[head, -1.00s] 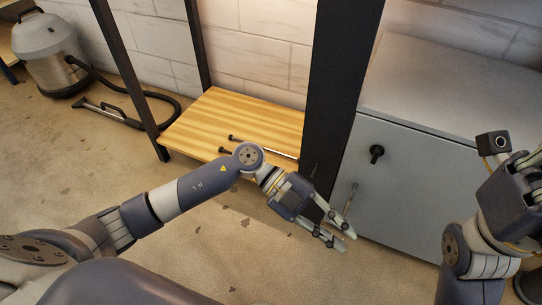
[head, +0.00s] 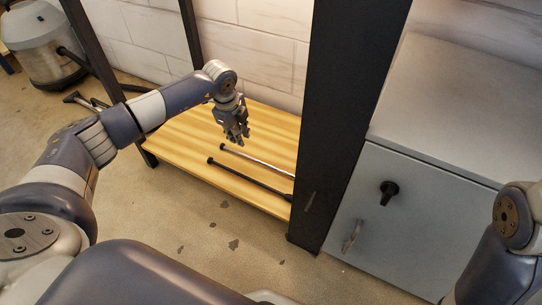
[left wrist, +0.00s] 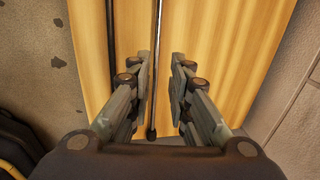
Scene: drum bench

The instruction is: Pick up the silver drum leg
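The silver drum leg (head: 258,162) is a thin shiny rod with a black end, lying on the wooden shelf (head: 182,145). A black rod (head: 248,179) lies beside it, nearer to me. My left gripper (head: 238,140) points down over the shelf near the black end of the silver leg. In the left wrist view the left gripper (left wrist: 163,72) is open and empty. There the silver leg (left wrist: 156,45) runs between the fingers in the picture, closer to the left finger, and the black rod (left wrist: 110,40) lies outside to the left. My right gripper is outside the view.
A thick black post (head: 335,110) rises at the shelf's right end and hides the rods' far ends. A grey cabinet (head: 410,215) with a black knob stands to the right. A vacuum cleaner (head: 42,45) stands at the back left.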

